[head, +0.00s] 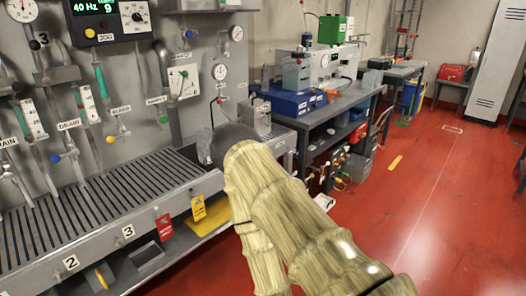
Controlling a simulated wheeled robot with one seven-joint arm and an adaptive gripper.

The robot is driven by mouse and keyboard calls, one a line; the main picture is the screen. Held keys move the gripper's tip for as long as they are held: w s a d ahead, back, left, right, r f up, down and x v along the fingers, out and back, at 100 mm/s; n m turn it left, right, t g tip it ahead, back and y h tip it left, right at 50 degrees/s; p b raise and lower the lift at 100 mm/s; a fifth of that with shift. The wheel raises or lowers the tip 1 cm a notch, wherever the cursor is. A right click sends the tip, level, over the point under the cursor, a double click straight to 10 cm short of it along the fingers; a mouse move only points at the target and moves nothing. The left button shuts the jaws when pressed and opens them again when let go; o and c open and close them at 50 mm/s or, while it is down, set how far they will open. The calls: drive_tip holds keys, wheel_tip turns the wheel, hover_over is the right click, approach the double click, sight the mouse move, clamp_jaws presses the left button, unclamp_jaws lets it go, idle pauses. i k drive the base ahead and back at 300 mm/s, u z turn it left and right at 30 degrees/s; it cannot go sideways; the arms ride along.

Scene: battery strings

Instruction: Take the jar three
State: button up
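My arm, in a pale wood-like covering, reaches from the bottom of the head view to the right end of the slatted bench. Its far end is a dark grey rounded part, and no gripper fingers show beyond it. A pale, see-through shape (204,147) stands just left of that end at the bench's edge. It may be a glass jar, but I cannot tell, nor whether my arm touches it. No jar marked three can be made out.
The slatted bench (95,212) runs along the left under a panel of valves and gauges. Red (165,227) and yellow (198,208) tags hang from its front. A grey worktable (335,115) with a blue box (290,101) stands behind. Red floor (440,200) is open at right.

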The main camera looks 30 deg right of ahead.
sight(205, 159)
drive_tip(key=z, duration=0.9)
drive_tip(key=k, duration=0.55)
drive_tip(key=z, duration=0.95)
drive_tip(key=i, duration=1.1)
drive_tip(key=u, duration=0.85)
drive_tip(key=i, duration=0.8)
drive_tip(key=u, duration=0.85)
